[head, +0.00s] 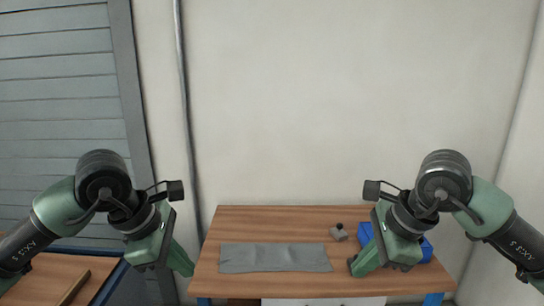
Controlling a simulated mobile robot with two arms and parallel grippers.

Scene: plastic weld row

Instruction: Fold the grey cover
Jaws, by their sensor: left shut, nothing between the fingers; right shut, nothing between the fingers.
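The grey cover (275,258) lies on the wooden table in the head view as a long, narrow, fairly flat strip. Its surface shows slight wrinkles. My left gripper (186,266) is shut and empty, to the left of the cover and apart from it, by the table's left edge. My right gripper (356,267) is shut and empty, a little to the right of the cover's right end. Neither gripper holds the cloth.
A small grey object with a dark knob (339,232) stands behind the cover's right end. A blue box (366,232) is partly hidden behind my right gripper. The table (265,221) is clear behind the cover. Another wooden surface (45,275) is at the lower left.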

